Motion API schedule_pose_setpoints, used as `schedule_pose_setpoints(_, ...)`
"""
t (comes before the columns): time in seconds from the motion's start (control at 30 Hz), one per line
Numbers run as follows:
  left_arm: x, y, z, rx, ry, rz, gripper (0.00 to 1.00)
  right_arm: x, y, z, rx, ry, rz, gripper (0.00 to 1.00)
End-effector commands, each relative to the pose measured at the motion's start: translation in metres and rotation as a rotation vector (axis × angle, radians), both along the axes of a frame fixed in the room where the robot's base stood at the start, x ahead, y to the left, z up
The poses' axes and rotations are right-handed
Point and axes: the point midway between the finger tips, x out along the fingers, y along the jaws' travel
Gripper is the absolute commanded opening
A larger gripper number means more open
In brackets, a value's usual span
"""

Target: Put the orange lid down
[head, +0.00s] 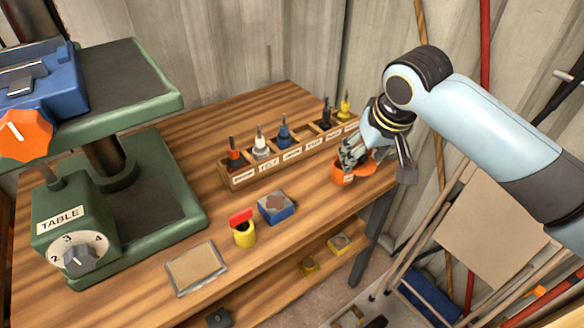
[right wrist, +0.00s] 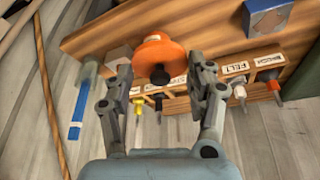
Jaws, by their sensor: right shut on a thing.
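The orange lid (right wrist: 160,55) shows in the right wrist view as a round orange piece with a dark knob (right wrist: 160,77). It lies between the two fingers of my right gripper (right wrist: 160,68), which is shut on it. In the head view my right gripper (head: 355,158) points down at the orange piece (head: 347,180) near the right end of the bench. The fingers partly cover it, and a small white label shows on its front. I cannot tell whether it touches the bench or what is beneath it. My left gripper is not in view.
A labelled wooden rack (head: 243,178) holding several tools stands just left of the orange piece. A green drill press (head: 110,258) fills the left.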

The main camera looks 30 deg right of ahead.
Motion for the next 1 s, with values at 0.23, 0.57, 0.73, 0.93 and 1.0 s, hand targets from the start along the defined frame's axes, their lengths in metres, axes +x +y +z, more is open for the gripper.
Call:
schedule_pose_setpoints(0.23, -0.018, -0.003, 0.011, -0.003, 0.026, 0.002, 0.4, -0.003, 0.009, -0.009, 0.006, -0.004, -0.002, 0.42)
schedule_pose_setpoints(0.57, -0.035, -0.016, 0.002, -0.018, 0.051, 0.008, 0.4, 0.061, 0.054, -0.057, 0.005, -0.002, 0.001, 0.42)
schedule_pose_setpoints(0.73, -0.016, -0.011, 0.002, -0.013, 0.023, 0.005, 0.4, 0.078, 0.064, -0.068, 0.001, -0.002, 0.001, 0.42)
schedule_pose_setpoints(0.93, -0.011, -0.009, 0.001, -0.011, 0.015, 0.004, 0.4, 0.078, 0.066, -0.091, 0.0, 0.002, 0.002, 0.42)
schedule_pose_setpoints(1.0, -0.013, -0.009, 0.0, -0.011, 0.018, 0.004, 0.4, 0.079, 0.066, -0.102, 0.001, 0.001, 0.001, 0.42)
